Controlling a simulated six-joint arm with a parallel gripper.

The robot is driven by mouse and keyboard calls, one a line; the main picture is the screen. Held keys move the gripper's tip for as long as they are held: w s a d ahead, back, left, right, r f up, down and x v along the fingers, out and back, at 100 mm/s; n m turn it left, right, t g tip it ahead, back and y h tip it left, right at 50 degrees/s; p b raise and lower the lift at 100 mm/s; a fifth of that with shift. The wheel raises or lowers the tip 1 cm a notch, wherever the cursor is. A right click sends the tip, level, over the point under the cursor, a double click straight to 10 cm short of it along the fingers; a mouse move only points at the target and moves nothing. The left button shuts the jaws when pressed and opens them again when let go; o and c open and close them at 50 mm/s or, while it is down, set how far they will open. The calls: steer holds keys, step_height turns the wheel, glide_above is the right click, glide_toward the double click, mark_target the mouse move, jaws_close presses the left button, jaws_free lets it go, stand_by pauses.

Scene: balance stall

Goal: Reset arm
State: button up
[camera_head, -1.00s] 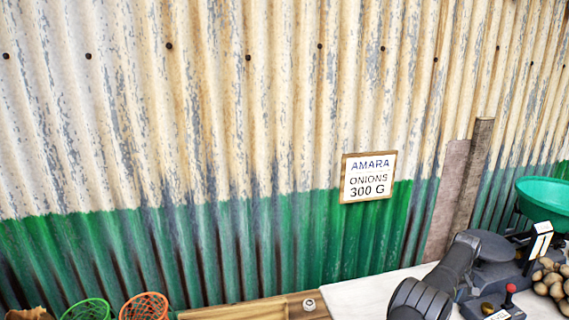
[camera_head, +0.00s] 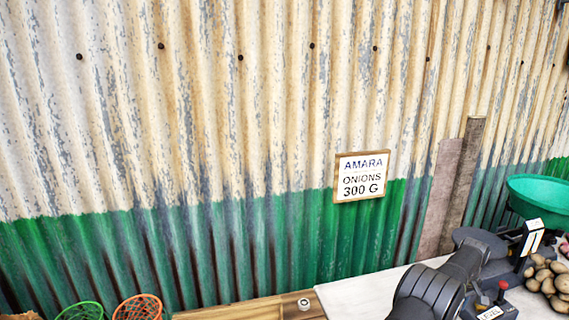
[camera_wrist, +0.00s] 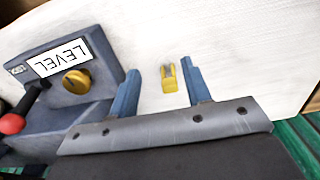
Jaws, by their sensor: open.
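My gripper (camera_wrist: 160,66) shows in the wrist view with its two blue fingers apart and nothing held between them. A small yellow piece (camera_wrist: 169,78) appears between the fingers against the white surface; I cannot tell its exact height or whether a finger touches it. My dark grey arm (camera_head: 432,288) reaches in at the lower right of the head view, where the gripper itself is out of sight.
A dark box with a LEVEL label (camera_wrist: 63,58), yellow knob (camera_wrist: 76,81) and red-tipped lever (camera_wrist: 12,123) stands left of my gripper. A green pan (camera_head: 540,192), potatoes (camera_head: 545,277), orange basket (camera_head: 137,307) and green basket (camera_head: 80,311) line the counter. An onions sign (camera_head: 361,176) hangs behind.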

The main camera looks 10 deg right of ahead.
steer(key=s+r, duration=0.5)
steer(key=r, duration=0.6)
steer(key=w+a+n, duration=0.4)
steer(key=w+a, duration=1.8)
steer(key=w, duration=0.2)
steer(key=shift+w+a, duration=0.2)
steer(key=shift+a, duration=0.15)
steer(key=s+d+m, duration=0.2)
steer(key=s+d, duration=1.2)
steer(key=d, duration=0.1)
steer(key=shift+s+d, duration=0.2)
steer(key=shift+f, duration=0.1)
